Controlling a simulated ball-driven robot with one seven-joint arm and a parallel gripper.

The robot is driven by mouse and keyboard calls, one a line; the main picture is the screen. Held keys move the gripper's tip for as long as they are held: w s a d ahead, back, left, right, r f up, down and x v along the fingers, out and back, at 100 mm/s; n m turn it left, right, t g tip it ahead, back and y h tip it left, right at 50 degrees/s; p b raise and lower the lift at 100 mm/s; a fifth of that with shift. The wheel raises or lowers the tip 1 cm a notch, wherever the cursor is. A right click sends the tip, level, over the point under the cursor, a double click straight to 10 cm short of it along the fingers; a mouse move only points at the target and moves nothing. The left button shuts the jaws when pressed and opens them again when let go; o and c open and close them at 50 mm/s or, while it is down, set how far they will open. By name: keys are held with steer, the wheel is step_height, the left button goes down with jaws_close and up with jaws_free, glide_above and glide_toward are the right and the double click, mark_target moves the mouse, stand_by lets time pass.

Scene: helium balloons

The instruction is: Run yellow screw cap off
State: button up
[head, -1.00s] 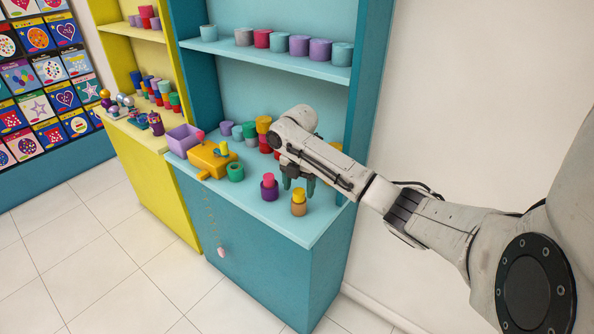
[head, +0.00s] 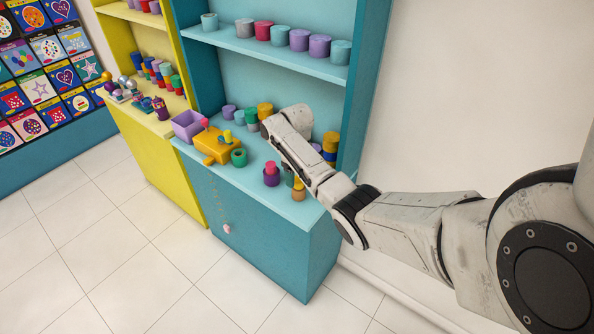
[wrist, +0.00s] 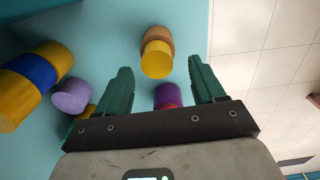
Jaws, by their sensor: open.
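The yellow screw cap (wrist: 157,48) sits on a tan-orange base (wrist: 155,70) in the wrist view, just beyond and between my fingertips. My gripper (wrist: 158,72) is open, with green fingers apart and nothing between them gripped. In the head view the yellow cap (head: 299,185) is on its tan base (head: 298,195) near the cabinet's front edge. My gripper (head: 289,178) is beside it there, mostly hidden behind my arm.
A red-capped purple piece (head: 271,174) stands left of the yellow-capped one. A yellow-blue stack (head: 329,148) is behind my arm. An upper shelf (head: 275,52) holds several cylinders.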

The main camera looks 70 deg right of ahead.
steer(key=shift+f, duration=0.1)
steer(key=shift+f+b, duration=1.05)
steer(key=shift+f, duration=0.3)
steer(key=c, duration=1.2)
steer(key=n+p, duration=0.1)
steer(key=n, duration=0.2)
steer(key=shift+r, duration=0.2)
steer(key=shift+c, duration=0.3)
steer(key=n+p, duration=0.1)
steer(key=n, duration=0.3)
steer(key=shift+a, duration=0.15)
steer(key=n, duration=0.5)
steer(key=shift+s+a+f+n, duration=0.1)
steer(key=shift+s+n, duration=0.05)
steer(key=shift+n, duration=0.25)
steer(key=shift+r, duration=2)
